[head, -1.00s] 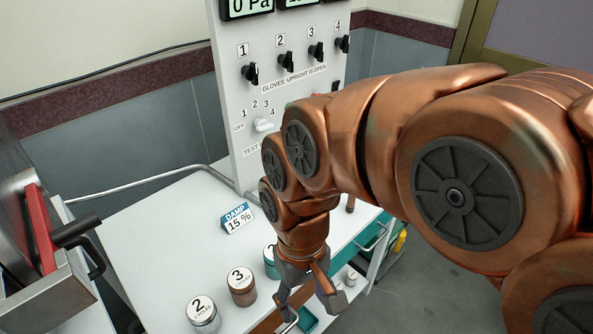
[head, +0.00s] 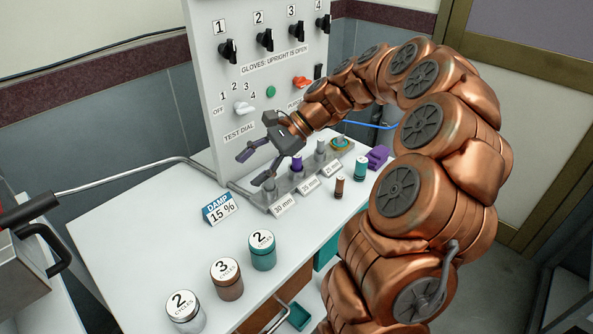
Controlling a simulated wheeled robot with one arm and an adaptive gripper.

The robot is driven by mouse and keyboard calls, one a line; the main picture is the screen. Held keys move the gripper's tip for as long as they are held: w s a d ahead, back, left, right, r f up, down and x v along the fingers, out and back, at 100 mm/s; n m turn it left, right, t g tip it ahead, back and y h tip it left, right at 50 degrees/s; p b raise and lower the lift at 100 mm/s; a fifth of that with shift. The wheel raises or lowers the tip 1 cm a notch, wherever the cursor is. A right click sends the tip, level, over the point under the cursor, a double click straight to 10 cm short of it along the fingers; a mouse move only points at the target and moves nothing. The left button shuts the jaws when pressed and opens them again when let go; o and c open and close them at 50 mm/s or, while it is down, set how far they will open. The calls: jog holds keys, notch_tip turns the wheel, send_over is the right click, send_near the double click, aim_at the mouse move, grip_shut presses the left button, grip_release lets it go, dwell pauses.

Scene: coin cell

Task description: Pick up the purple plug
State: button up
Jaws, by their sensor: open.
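A small purple plug (head: 297,164) stands upright in the middle of a grey rack (head: 285,191) at the foot of the panel in the head view. My gripper (head: 253,168) is open and empty, with its fingers pointing left and down. It is above the rack's left end, to the left of the purple plug and apart from it. The gripper body is just above the plug in the picture; I cannot tell the depth between them.
Grey plugs (head: 321,149) flank the purple plug. A brown plug (head: 339,187), a teal plug (head: 361,168) and a purple block (head: 377,157) stand to the right. The table's left side is clear.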

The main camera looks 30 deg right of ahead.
aim_at(297, 159)
jog(key=w+d+f+m+t+b, duration=0.1)
jog(key=d+f+m+t, duration=0.2)
jog(key=d, duration=0.5)
jog(key=w+d+f+m+t+b, duration=0.1)
jog(key=d+f+m, duration=0.25)
jog(key=d, duration=0.35)
jog(key=w+d+f+m+t, duration=0.2)
jog(key=d+m, duration=0.2)
jog(key=d, duration=0.4)
jog(key=shift+p+x, duration=0.4)
jog(key=shift+x, duration=3.35)
jog(key=shift+s+a+r, duration=0.1)
jog(key=shift+a, duration=0.1)
grip_shut()
